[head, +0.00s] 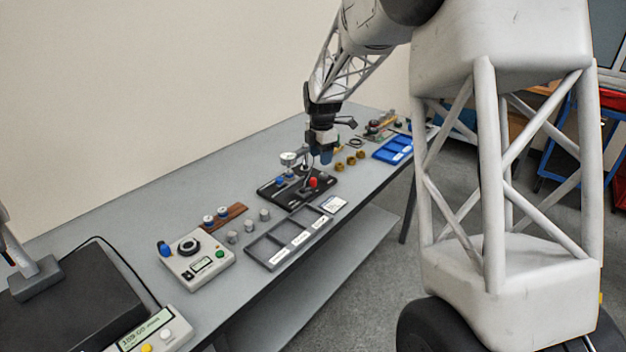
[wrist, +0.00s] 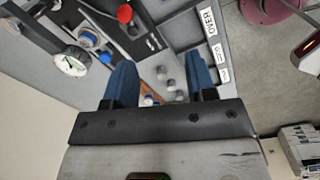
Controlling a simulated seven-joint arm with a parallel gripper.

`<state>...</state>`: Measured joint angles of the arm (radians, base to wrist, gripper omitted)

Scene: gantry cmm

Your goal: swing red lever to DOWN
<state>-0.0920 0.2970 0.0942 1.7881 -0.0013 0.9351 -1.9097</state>
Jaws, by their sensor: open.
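The red lever's knob (head: 313,182) stands on a black base plate (head: 290,197) on the grey bench. The red knob also shows at the top of the wrist view (wrist: 125,14), on a dark shaft lying along the black plate. Its small plate labels are too small to read. My gripper (head: 324,158) is just above and behind the plate, close to the red knob in the picture. In the wrist view my gripper's two blue fingers (wrist: 161,80) are apart with nothing held between them; the red knob is outside them, beyond their tips to the left.
A dial gauge (head: 288,158) and a blue knob (head: 280,181) stand at the plate's left. A grey sorting tray (head: 262,251), grey cylinders (head: 248,225) and a control box (head: 180,271) lie nearer. Brass parts (head: 351,161) and a blue tray (head: 393,149) lie beyond.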

